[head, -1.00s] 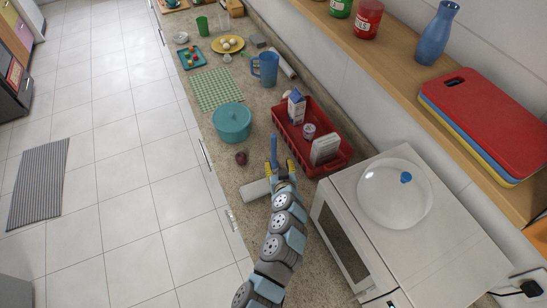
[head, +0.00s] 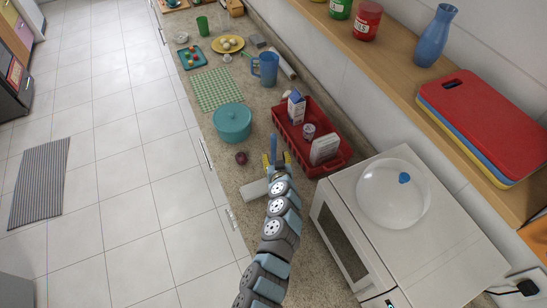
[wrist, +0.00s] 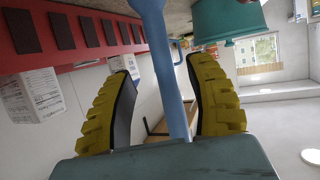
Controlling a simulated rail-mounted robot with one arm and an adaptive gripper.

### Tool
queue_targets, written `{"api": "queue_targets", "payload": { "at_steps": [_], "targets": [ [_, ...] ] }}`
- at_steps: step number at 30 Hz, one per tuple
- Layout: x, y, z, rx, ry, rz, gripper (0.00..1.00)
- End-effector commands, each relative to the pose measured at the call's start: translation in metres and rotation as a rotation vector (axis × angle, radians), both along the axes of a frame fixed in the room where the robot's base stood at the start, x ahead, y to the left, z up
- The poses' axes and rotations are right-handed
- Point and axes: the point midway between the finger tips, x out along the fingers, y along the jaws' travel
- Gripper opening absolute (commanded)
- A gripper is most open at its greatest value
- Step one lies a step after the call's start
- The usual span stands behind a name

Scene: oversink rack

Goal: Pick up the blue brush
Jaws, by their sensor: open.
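The blue brush (head: 273,143) is on the counter in the head view, between the teal pot and the red crate. Its long blue handle (wrist: 168,70) runs up the middle of the wrist view. My gripper (head: 276,160) is open, its yellow ribbed fingers on either side of the handle. In the wrist view, gaps show between the handle and both fingers (wrist: 164,64). The handle's lower end is hidden behind my gripper's body, and I cannot tell its exact height between the fingers.
The red crate (head: 333,168) with cartons is close on the right, the teal pot (head: 232,124) to the left. A dark red round item (head: 241,158) and a pale block (head: 254,190) lie near my arm. The white microwave (head: 335,235) stands right of my arm.

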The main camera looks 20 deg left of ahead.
Motion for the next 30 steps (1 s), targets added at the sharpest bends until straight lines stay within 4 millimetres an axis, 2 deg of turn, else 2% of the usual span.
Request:
{"api": "queue_targets", "payload": {
  "at_steps": [13, 29, 30],
  "targets": [
    [0.021, 0.016, -0.009, 0.001, -0.001, 0.003, 0.55],
    [0.027, 0.019, -0.014, -0.001, 0.002, 0.000, 0.55],
    [0.027, 0.019, -0.014, -0.001, 0.002, 0.001, 0.44]
  ]
}}
